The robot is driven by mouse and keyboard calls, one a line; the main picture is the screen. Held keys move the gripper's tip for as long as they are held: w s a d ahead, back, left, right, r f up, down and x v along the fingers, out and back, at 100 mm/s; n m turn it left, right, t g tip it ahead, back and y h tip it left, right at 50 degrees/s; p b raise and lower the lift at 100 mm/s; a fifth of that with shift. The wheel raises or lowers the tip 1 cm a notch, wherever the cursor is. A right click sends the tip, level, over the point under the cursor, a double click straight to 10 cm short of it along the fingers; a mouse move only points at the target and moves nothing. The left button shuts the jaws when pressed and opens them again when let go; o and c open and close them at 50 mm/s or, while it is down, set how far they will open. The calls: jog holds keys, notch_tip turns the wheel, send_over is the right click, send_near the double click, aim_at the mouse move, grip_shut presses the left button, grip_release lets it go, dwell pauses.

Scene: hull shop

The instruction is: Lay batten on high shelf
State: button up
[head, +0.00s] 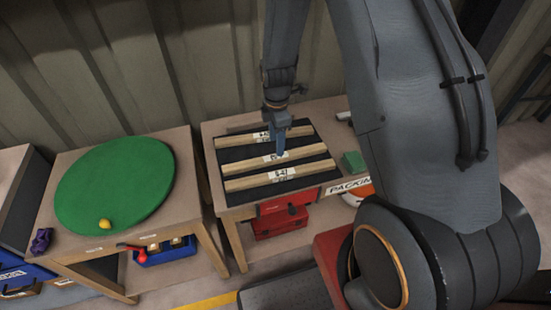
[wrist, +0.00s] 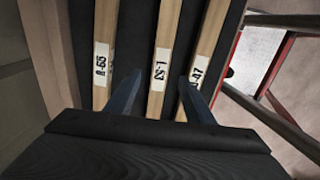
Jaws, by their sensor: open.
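Three pale wooden battens with white labels lie side by side on a black mat (head: 240,153) on a wooden table. They are the far batten (head: 236,141), the middle batten (head: 246,165) and the near batten (head: 246,183). My gripper (head: 281,153) is over the middle batten near its label. In the wrist view, my gripper (wrist: 158,95) is open, with one blue finger on either side of the middle batten (wrist: 165,40). The other battens lie outside the fingers. I cannot tell how far down the fingertips reach. No high shelf is clearly in view.
A green block (head: 353,161) lies right of the mat, near a "PACKING" label. A red toolbox (head: 281,222) is under the table. Left stands another table with a round green mat (head: 115,187) and a yellow object (head: 105,225). A corrugated wall (head: 150,70) rises behind.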

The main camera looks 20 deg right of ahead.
aim_at(276, 159)
jog(key=shift+a+f+p, duration=0.15)
jog(key=shift+f+p, duration=1.1)
jog(key=shift+f, duration=1.85)
grip_shut()
